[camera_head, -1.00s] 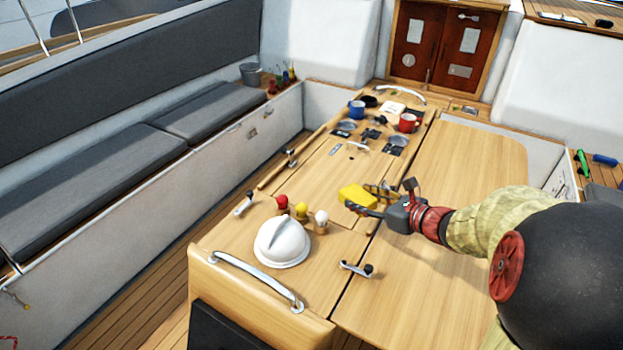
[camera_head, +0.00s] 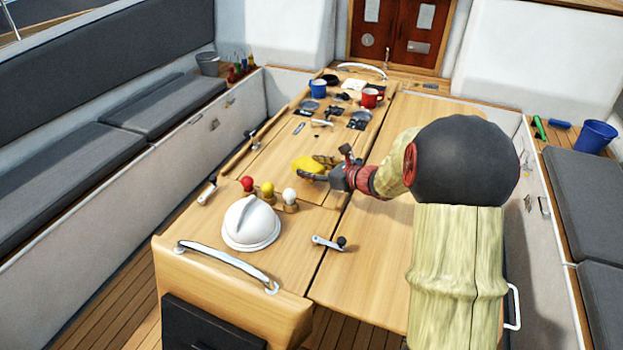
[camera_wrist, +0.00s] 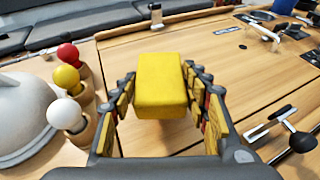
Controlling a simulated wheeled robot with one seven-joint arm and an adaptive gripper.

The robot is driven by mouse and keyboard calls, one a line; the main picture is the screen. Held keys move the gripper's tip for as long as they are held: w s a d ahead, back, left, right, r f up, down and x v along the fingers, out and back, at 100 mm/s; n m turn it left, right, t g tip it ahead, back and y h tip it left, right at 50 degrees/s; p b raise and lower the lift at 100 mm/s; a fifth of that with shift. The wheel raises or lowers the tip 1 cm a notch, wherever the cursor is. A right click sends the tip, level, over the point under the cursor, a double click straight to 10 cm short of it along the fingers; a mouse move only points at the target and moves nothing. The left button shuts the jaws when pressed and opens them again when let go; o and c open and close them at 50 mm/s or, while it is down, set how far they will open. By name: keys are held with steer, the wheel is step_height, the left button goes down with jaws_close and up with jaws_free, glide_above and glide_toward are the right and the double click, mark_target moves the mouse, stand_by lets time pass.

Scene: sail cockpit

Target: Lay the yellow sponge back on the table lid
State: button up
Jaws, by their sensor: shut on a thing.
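The yellow sponge (camera_head: 308,165) is between the fingers of my gripper (camera_head: 316,170), over the wooden table lid (camera_head: 278,152). In the wrist view the sponge (camera_wrist: 160,80) is a block clasped on its left and right sides by the yellow-padded fingers. My gripper (camera_wrist: 160,90) is shut on it. The lid (camera_wrist: 125,48) lies below and beyond the sponge. I cannot tell whether the sponge's underside touches the lid or hangs just above it.
Red (camera_head: 247,184), yellow (camera_head: 267,188) and white (camera_head: 290,196) knobs stand near a white domed fitting (camera_head: 250,222). A metal crank handle (camera_head: 328,242) lies nearer. Blue (camera_head: 318,88) and red (camera_head: 371,97) mugs stand at the far end. The right table leaf is largely bare.

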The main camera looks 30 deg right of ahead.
steer(key=shift+w+f+b, duration=0.15)
steer(key=shift+f+b, duration=0.25)
steer(key=shift+f, duration=0.55)
steer(key=shift+w+f+b, duration=0.15)
steer(key=shift+f+b, duration=0.25)
steer(key=shift+f, duration=0.55)
steer(key=shift+f, duration=0.2)
steer(key=o, duration=1)
steer(key=shift+r, duration=0.15)
